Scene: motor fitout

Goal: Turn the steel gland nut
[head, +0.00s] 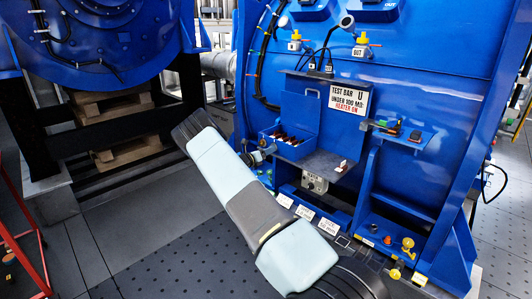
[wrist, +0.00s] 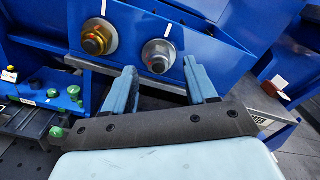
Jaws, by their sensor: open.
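The steel gland nut (wrist: 158,55) is a grey nut on a round washer, set in the blue box face in the wrist view. A white line is marked on the blue face above it. My gripper (wrist: 160,67) is open, with one blue-grey finger to the lower left of the nut and the other to its lower right. The fingertips are close to the nut, and I cannot tell whether they touch it. Nothing is held. In the head view my arm hides this area, and I cannot make out the nut there.
A brass-coloured gland nut (wrist: 97,38) sits just left of the steel one, with its own white line. Green-capped parts (wrist: 74,91) stand on a blue shelf at the left. In the head view, a blue open box (head: 300,120) and a sign (head: 347,98) are on the machine.

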